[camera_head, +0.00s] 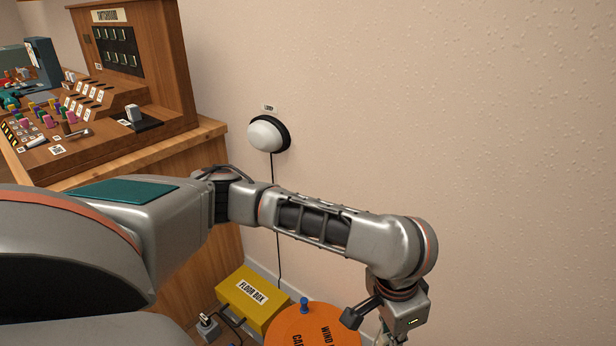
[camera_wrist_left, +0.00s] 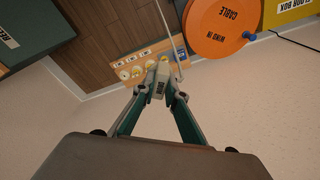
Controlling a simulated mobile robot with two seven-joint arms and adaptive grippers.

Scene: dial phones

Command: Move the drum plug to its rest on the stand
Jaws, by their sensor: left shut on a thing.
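My left gripper (camera_wrist_left: 160,92) is shut on a pale grey plug (camera_wrist_left: 158,82), the drum plug, with a dark-lettered label on its side. A thin grey cable rises from the plug's area toward the top of the left wrist view. The plug overlaps a light wooden panel (camera_wrist_left: 124,70) with several round sockets and small labels; whether it touches the panel cannot be told. A blue patch (camera_wrist_left: 180,56) is at the panel's right end. In the head view the gripper is mostly cut off at the bottom edge. No rest is clearly identifiable. My right gripper is not in view.
An orange cable drum (camera_head: 300,328) with a blue knob stands low beside the yellow floor box (camera_head: 255,296). A grey plug-like piece (camera_head: 208,325) stands left of them. A wooden switchboard desk (camera_head: 150,160) is at the left. A round white lamp (camera_head: 266,134) is on the wall.

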